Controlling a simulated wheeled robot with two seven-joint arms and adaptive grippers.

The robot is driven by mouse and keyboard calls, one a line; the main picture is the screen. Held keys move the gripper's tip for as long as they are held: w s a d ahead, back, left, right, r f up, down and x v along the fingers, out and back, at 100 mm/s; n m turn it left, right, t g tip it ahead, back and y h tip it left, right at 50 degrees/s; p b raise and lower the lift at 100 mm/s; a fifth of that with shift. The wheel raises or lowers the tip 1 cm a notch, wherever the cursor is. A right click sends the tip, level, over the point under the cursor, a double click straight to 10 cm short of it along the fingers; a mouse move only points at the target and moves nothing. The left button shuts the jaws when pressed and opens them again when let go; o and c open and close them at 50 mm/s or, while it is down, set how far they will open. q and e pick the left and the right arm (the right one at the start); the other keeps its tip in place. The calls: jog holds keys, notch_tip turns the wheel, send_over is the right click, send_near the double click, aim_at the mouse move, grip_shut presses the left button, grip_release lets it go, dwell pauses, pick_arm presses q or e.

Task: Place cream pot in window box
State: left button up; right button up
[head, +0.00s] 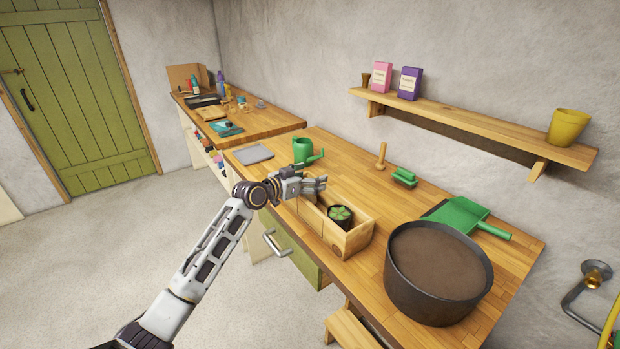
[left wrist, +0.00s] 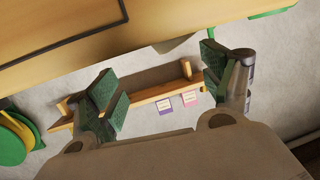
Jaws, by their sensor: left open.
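The window box (head: 345,241) is a wooden planter on the bench. A dark pot with a green succulent (head: 340,214) stands in its right part. My left gripper (head: 318,185) is above the box's left end and hides part of it. In the left wrist view its green-padded fingers (left wrist: 160,85) are apart with nothing clearly between them. I cannot make out a cream pot in the head view. A small pale shape (left wrist: 176,43) beyond the fingers is too unclear to name. My right gripper is not in view.
On the bench (head: 370,192) are a green watering can (head: 303,151), a brush (head: 404,177), a dustpan (head: 457,214) and a large dark tub of soil (head: 440,262). A wall shelf (head: 470,122) holds two seed boxes and a yellow pot (head: 567,127).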

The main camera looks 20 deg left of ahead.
pick_arm(q)
jog(key=shift+r, duration=0.2)
jog(key=shift+r+p, duration=0.3)
jog(key=shift+r, duration=0.05)
jog(key=shift+s+a+r, duration=0.15)
jog(key=v, duration=1.1)
jog(key=shift+s+b, duration=0.3)
jog(key=shift+b, duration=0.15)
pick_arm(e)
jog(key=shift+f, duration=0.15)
pick_arm(q)
jog(key=shift+a, duration=0.1)
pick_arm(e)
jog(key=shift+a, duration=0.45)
